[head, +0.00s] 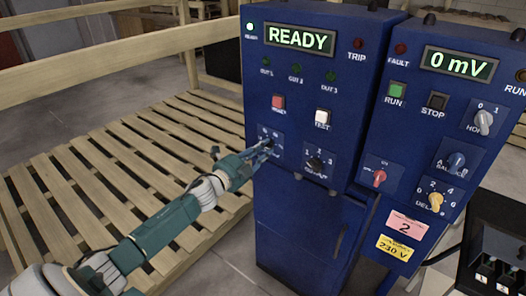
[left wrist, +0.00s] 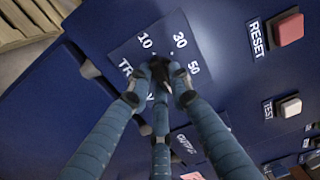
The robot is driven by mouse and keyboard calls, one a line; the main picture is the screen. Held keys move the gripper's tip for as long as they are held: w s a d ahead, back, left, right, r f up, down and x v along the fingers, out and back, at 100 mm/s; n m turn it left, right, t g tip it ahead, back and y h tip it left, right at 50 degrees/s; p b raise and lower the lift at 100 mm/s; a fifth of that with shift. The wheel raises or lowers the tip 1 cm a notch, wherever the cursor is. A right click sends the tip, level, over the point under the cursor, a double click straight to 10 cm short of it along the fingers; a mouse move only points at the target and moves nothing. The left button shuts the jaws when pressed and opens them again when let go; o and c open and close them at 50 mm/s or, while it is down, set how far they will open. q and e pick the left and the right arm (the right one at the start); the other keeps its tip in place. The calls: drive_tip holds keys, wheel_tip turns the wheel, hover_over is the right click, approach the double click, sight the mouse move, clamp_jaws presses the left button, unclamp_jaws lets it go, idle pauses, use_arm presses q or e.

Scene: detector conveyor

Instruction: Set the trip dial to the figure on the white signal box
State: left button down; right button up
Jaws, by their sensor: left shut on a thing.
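The trip dial (left wrist: 160,66) is a small dark knob on a blue plate marked 10, 30 and 50. My left gripper (left wrist: 158,88) is shut on it, its blue fingers around the knob. The fingers cover most of the knob, so I cannot tell which figure it points to. In the head view my left gripper (head: 266,147) reaches the lower left of the blue cabinet's front (head: 335,95), and it hides the dial there. I cannot make out a white signal box in either view. My right gripper is not in view.
Below the READY display (head: 300,38) are a red RESET button (head: 278,102), a white TEST button (head: 322,117) and a black selector knob (head: 315,164). A second blue panel showing 0 mV (head: 459,63) stands to the right. A wooden slatted platform (head: 110,165) lies left.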

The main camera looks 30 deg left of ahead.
use_arm(q)
drive_tip(key=shift+a, duration=0.1)
idle(0.4)
drive_tip(key=c, duration=1.6)
unclamp_jaws()
drive_tip(key=shift+o, duration=0.2)
drive_tip(key=shift+s, duration=0.1)
drive_tip(key=s, duration=1.1)
drive_tip(key=shift+s+a, duration=0.4)
drive_tip(key=shift+a, duration=0.05)
drive_tip(key=shift+f, duration=0.1)
